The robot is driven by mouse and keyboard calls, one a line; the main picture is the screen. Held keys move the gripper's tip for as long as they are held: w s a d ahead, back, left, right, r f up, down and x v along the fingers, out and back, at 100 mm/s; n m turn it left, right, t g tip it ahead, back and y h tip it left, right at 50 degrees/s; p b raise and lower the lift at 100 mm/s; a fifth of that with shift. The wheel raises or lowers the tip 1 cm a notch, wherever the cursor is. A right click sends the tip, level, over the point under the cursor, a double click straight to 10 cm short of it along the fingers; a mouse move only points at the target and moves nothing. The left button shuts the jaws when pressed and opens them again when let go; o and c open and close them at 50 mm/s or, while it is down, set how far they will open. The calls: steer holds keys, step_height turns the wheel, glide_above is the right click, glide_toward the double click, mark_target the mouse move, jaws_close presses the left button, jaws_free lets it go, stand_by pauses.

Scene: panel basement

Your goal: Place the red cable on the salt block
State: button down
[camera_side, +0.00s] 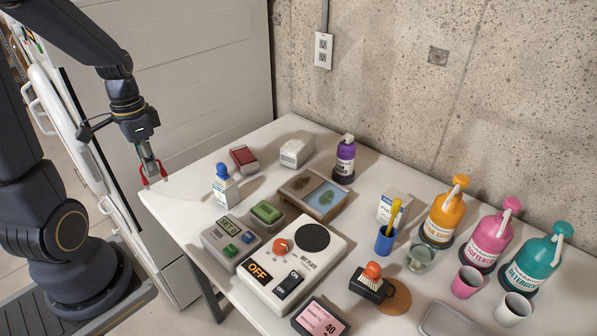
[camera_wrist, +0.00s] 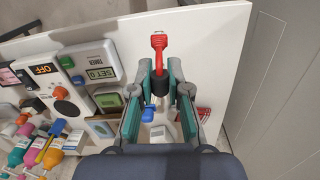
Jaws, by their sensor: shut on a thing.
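My gripper (camera_side: 152,170) is shut on the red cable (camera_side: 162,171) and holds it in the air beside the table's left corner. In the wrist view the cable (camera_wrist: 159,45) rises from between the fingertips (camera_wrist: 159,82), with a pale tip at its upper end. The rest of the cable is partly hidden by the fingers. A whitish block (camera_side: 297,151), which looks like the salt block, lies at the back of the table near the wall. No label is readable on it. My gripper is well to its left and apart from it.
A dark red box (camera_side: 244,158) lies left of the whitish block, and a purple bottle (camera_side: 345,158) stands right of it. A blue-capped bottle (camera_side: 223,185) stands nearer my gripper. A timer (camera_side: 231,241) and hot plate (camera_side: 293,265) sit in front. The left corner is clear.

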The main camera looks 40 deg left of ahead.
steer(key=w+a+r+n, duration=0.25)
steer(key=w+r, duration=0.25)
steer(key=w, duration=0.5)
steer(key=m, duration=0.1)
glide_above(299, 148)
step_height(299, 148, down, 8)
steer(key=shift+s+f, duration=0.1)
steer(key=shift+s, duration=0.05)
steer(key=shift+f, duration=1.6)
steer(key=shift+f, duration=0.1)
